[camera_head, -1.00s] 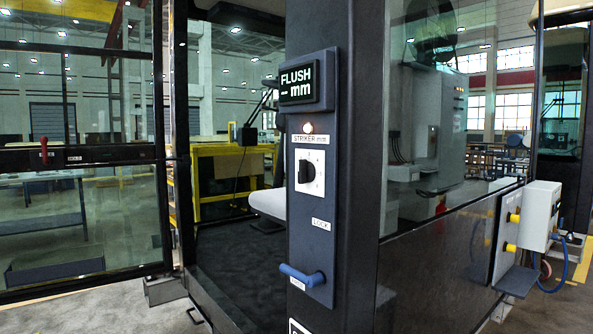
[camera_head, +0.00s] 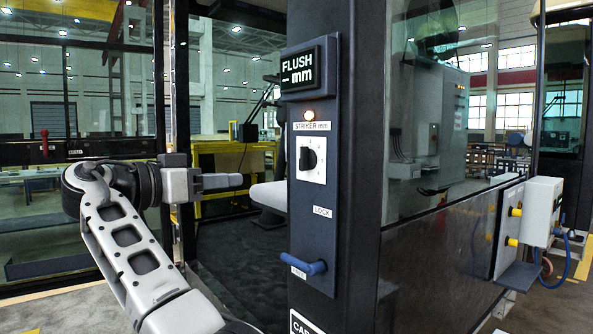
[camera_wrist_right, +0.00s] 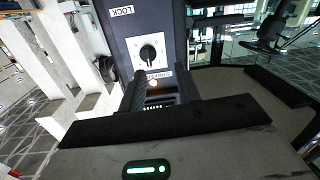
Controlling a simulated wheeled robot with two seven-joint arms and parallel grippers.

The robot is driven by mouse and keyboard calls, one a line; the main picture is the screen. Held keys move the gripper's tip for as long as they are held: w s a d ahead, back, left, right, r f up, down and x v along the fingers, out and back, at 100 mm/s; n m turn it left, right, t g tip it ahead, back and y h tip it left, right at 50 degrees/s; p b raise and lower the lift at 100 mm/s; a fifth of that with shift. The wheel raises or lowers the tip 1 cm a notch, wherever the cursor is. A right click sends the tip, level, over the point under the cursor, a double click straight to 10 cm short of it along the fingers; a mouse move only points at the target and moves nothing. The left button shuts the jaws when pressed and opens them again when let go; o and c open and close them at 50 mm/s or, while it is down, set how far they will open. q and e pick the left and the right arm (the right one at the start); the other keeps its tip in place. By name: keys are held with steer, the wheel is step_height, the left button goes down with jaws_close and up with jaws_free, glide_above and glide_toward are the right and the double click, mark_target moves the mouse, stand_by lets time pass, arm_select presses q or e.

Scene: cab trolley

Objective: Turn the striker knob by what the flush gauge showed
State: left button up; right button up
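The striker knob (camera_head: 308,159) is a black dial on a white plate on the dark post, under the label STRIKER mm. Its pointer looks close to upright. The flush gauge display (camera_head: 300,74) above it reads FLUSH and dashes before mm, with no number. My right gripper (camera_head: 238,181) is left of the post, apart from the knob. The right wrist view shows the knob upside down (camera_wrist_right: 148,53), beyond and between the two dark fingers (camera_wrist_right: 158,90), which stand apart with nothing between them. My left gripper is not in view.
Below the knob are a LOCK label (camera_head: 322,212) and a blue handle (camera_head: 308,267) that sticks out. A glass door (camera_head: 75,130) stands at the left. A grey box with yellow buttons (camera_head: 541,212) is at the right.

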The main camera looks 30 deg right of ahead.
step_height(320, 180, up, 4)
steer(key=s+m+g, duration=0.1)
steer(key=s+m, duration=0.1)
steer(key=p, duration=0.1)
glide_toward(300, 153)
steer(key=shift+g+h, duration=0.3)
steer(key=d, duration=0.6)
steer(key=w+d, duration=0.1)
steer(key=d, duration=0.2)
steer(key=shift+d+f, duration=0.1)
steer(key=shift+f, duration=0.05)
jaws_close()
